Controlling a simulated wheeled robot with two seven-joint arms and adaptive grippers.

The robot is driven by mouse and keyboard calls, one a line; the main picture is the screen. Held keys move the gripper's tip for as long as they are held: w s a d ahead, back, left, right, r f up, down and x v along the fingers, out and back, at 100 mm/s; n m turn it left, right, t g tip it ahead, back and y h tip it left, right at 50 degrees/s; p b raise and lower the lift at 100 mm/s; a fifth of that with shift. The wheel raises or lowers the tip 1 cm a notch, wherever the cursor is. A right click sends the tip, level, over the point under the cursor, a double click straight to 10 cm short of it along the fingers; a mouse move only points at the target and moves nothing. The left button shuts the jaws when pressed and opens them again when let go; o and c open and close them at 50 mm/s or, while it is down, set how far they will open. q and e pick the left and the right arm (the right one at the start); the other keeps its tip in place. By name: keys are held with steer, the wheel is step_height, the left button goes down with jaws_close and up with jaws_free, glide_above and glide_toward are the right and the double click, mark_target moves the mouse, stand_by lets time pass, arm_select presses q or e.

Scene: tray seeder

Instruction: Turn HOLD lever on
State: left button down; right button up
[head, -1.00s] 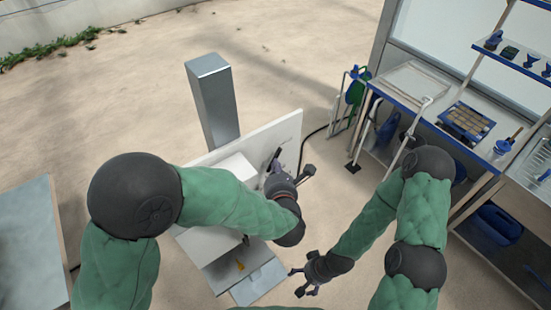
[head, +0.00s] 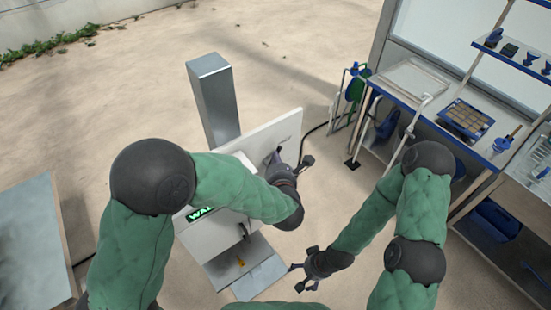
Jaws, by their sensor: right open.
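A white machine with an upright white panel (head: 290,128) stands in the middle of the head view. No HOLD lever can be made out clearly; my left arm and gripper cover part of the panel's front. My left gripper (head: 291,160) is at the panel's right part, its fingers apart, one close to the panel face. I cannot tell whether it touches anything. A dark display with green letters (head: 203,214), partly hidden by my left arm, shows on the machine. My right gripper (head: 297,276) is open and empty, lower down, right of the machine's grey base plate.
A grey metal post (head: 213,100) rises behind the panel. A blue-edged bench (head: 410,90) with a tray stands at the right, shelves beyond it. A grey table (head: 30,240) is at the left. The floor between machine and bench is mostly clear.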

arm_select(q)
steer(key=shift+w+d+m+g, duration=0.2)
steer(key=shift+d+m+g, duration=0.1)
steer(key=shift+m, duration=0.1)
steer(key=w+d+f+m+g+y, duration=0.2)
steer(key=d+f+m, duration=0.1)
steer(key=shift+w+g+y, duration=0.1)
steer(key=shift+g+y, duration=0.3)
stand_by(0.7)
steer(key=shift+s+a+r, duration=0.1)
steer(key=shift+s+a, duration=0.1)
steer(key=shift+a, duration=0.1)
steer(key=shift+s+a, duration=0.3)
steer(key=shift+a, duration=0.1)
steer(key=shift+r, duration=0.1)
